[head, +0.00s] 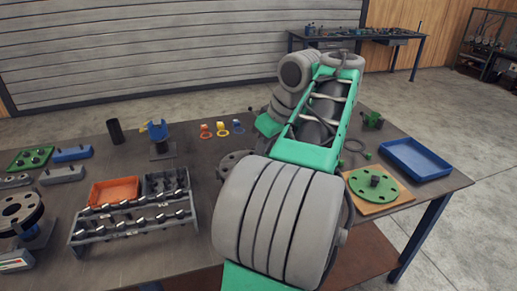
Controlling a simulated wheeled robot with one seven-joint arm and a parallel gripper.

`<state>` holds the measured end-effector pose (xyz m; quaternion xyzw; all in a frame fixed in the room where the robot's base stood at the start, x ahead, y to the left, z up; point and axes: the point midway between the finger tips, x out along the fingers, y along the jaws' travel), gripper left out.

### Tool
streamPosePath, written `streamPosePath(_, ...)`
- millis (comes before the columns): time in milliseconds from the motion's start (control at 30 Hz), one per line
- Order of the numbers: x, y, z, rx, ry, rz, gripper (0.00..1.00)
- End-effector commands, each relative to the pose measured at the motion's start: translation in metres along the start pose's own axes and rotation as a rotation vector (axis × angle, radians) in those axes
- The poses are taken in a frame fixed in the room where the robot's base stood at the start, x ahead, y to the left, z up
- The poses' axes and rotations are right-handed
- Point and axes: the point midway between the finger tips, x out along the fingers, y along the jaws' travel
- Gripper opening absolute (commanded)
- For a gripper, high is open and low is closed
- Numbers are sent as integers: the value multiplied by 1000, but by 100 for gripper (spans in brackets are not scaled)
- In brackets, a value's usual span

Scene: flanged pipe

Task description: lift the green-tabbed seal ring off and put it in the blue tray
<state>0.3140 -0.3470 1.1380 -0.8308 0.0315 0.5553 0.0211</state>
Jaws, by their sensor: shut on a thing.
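The blue tray (447,172) stands at the right end of the table and looks empty. A dark grey round flange (232,162) shows in part to the left of my arm, which hides the rest. My gripper is hidden behind my own arm links, so I cannot see its fingers or what is between them. I cannot make out the green-tabbed seal ring for sure. A thin dark loop with small green bits (368,155) lies just right of my arm, and I cannot tell what it is.
A green disc with holes (374,185) lies on a wooden board in front of the tray. Orange (205,131), yellow (222,129) and blue (237,127) tabbed pieces stand behind the flange. A bolt rack (135,232) and orange bin (114,191) are at left.

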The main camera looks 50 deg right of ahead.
Motion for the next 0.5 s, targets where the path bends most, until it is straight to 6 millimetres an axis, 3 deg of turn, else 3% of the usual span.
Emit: streamPosePath(500,-26,0,-11,1,0,1,0)
